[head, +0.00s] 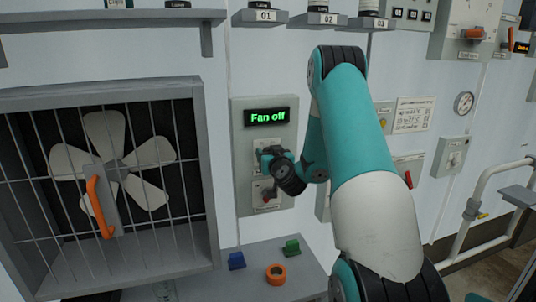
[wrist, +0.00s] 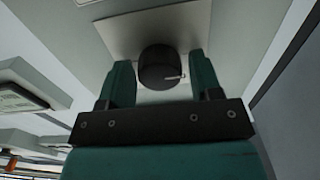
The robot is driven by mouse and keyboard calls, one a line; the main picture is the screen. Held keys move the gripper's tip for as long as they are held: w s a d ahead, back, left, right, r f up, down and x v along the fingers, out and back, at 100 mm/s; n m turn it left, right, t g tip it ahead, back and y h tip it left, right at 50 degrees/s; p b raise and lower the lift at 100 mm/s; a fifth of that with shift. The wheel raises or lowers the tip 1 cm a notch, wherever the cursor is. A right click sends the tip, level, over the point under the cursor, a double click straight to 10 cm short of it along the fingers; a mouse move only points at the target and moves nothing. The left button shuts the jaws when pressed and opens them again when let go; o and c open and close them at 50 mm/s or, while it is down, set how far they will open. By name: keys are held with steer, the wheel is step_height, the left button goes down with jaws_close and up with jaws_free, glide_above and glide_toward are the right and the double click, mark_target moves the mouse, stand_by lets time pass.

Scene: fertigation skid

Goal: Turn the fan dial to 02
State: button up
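The fan panel (head: 243,165) is a grey plate on the wall with a display (head: 267,116) reading "Fan off" in green. The fan dial (wrist: 158,68) is a round black knob with a white pointer mark, which points to the right in the wrist view. My gripper (wrist: 158,80) is open, with one teal finger on each side of the dial. A small gap shows at the right finger; whether the left one touches is unclear. In the head view my gripper (head: 268,155) is at the upper control and hides most of the dial; no position labels are readable.
A second control with a red part (head: 267,192) sits just below on the same panel. A barred fan box (head: 112,185) with an orange handle (head: 99,207) is at left. Below, a grey shelf (head: 215,285) holds blue, green and orange pieces. Further switch panels (head: 450,157) are at right.

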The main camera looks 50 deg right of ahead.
steer(key=c, duration=0.7)
steer(key=shift+o, duration=0.2)
steer(key=shift+m, duration=0.3)
steer(key=m, duration=0.4)
steer(key=shift+m+b, duration=0.35)
steer(key=shift+m, duration=0.05)
steer(key=m, duration=0.5)
steer(key=shift+s+d+f, duration=0.1)
steer(key=shift+f, duration=0.05)
steer(key=m, duration=0.6)
steer(key=shift+m+p, duration=0.4)
steer(key=m, duration=0.4)
steer(key=m+p, duration=0.1)
steer(key=m, duration=0.1)
steer(key=shift+f, duration=0.25)
steer(key=shift+m, duration=0.4)
